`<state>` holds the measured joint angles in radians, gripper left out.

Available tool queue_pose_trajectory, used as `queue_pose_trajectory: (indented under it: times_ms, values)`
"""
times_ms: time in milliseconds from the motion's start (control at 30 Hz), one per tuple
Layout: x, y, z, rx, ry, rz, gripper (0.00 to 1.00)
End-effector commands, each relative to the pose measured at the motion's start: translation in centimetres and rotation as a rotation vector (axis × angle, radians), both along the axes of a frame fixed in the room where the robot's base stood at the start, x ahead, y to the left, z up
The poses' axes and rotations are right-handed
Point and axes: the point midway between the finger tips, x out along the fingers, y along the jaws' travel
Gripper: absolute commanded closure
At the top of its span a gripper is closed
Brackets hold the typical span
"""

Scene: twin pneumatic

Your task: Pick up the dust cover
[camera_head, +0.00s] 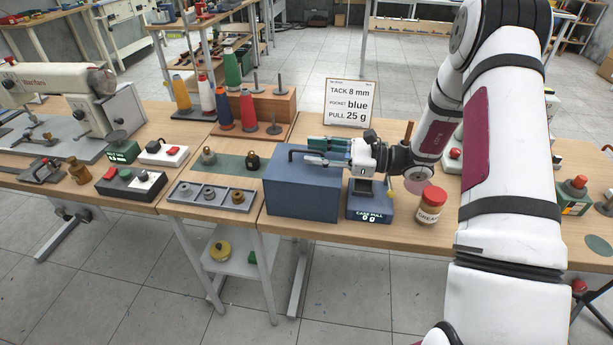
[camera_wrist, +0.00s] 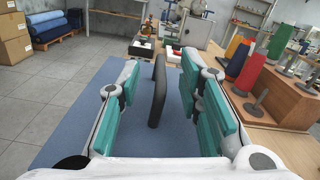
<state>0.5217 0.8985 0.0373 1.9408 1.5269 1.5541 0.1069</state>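The dust cover (camera_head: 302,196) is a blue box on the table, with a dark bar handle (camera_head: 291,153) on top. Its blue top (camera_wrist: 72,138) fills the lower part of the wrist view, and the dark handle (camera_wrist: 157,92) stands up in the middle. My gripper (camera_head: 318,151) reaches in from the right, level with the handle over the cover's top. In the wrist view my gripper (camera_wrist: 162,85) is open, its teal pads on either side of the handle with gaps showing. What is under the cover is hidden.
A blue gauge block (camera_head: 370,209) stands close right of the cover, then a red-lidded jar (camera_head: 431,206). A grey tray of bobbins (camera_head: 212,196) lies to the left. A sign (camera_head: 348,103) and a wooden rack (camera_head: 262,110) with thread cones stand behind.

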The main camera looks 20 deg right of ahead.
Motion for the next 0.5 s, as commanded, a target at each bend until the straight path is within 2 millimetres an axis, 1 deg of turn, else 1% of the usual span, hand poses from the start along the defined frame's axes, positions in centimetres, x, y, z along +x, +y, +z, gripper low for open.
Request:
queue_pose_trajectory:
  times_ms: [33, 67, 100, 167, 200, 500]
  values:
    - [0.00, -0.01, -0.01, 0.000, 0.000, 0.000, 0.67]
    - [0.00, -0.01, -0.01, 0.000, 0.000, 0.000, 0.74]
    - [-0.01, -0.02, -0.01, 0.000, 0.000, 0.000, 0.83]
    - [-0.01, -0.02, -0.01, 0.000, 0.000, 0.000, 0.97]
    - [-0.02, -0.02, -0.01, 0.000, 0.000, 0.000, 1.00]
    - [-0.01, -0.03, 0.03, 0.000, -0.001, 0.000, 1.00]
